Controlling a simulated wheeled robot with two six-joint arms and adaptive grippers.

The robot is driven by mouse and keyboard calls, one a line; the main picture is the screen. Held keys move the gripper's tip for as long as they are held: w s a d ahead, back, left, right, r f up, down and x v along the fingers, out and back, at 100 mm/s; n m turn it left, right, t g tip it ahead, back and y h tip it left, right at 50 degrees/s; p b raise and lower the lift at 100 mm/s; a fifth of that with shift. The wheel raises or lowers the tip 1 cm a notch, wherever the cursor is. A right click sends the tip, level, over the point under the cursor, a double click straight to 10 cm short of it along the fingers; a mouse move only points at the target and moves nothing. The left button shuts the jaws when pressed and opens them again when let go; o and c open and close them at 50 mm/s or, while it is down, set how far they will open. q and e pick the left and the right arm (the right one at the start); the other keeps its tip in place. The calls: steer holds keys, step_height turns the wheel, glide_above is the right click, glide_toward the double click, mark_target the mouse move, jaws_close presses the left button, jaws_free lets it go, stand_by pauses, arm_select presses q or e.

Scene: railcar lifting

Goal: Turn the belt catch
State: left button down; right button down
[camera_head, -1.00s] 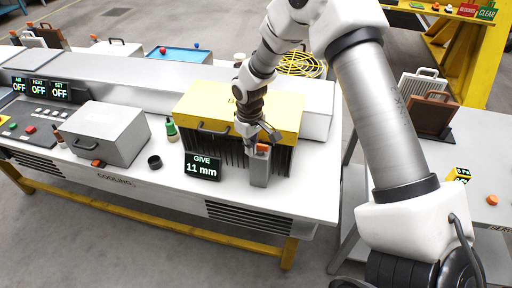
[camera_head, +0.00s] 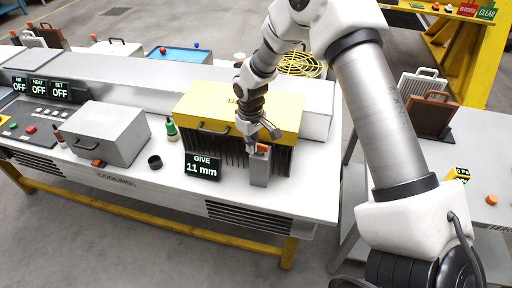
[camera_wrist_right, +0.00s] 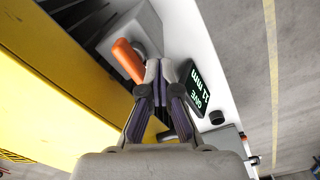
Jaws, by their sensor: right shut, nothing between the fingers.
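The catch looks like an orange lever (camera_head: 263,148) on top of a grey post (camera_head: 259,172), in front of the yellow-topped box at the bench's front. In the right wrist view the orange lever (camera_wrist_right: 128,62) lies slanted just left of the fingertips, with its round base behind it. My right gripper (camera_head: 252,146) is at the lever, its fingers partly hidden by its own links. In the wrist view its fingertips (camera_wrist_right: 160,68) are together, with nothing between them, close beside the lever; whether they touch it I cannot tell. My left gripper is not in view.
A black display (camera_head: 203,166) reading "GIVE 11 mm" stands left of the post. The yellow-topped box (camera_head: 215,105) with dark ribbed sides is behind it. A black round cup (camera_head: 154,162), a green bottle (camera_head: 171,130) and a grey box (camera_head: 105,130) are further left.

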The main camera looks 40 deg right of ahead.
steer(key=shift+w, duration=0.1)
steer(key=shift+w+d, duration=0.15)
steer(key=shift+w, duration=0.25)
steer(key=shift+w+d+p, duration=0.2)
steer(key=shift+w+p, duration=0.05)
steer(key=shift+p, duration=0.2)
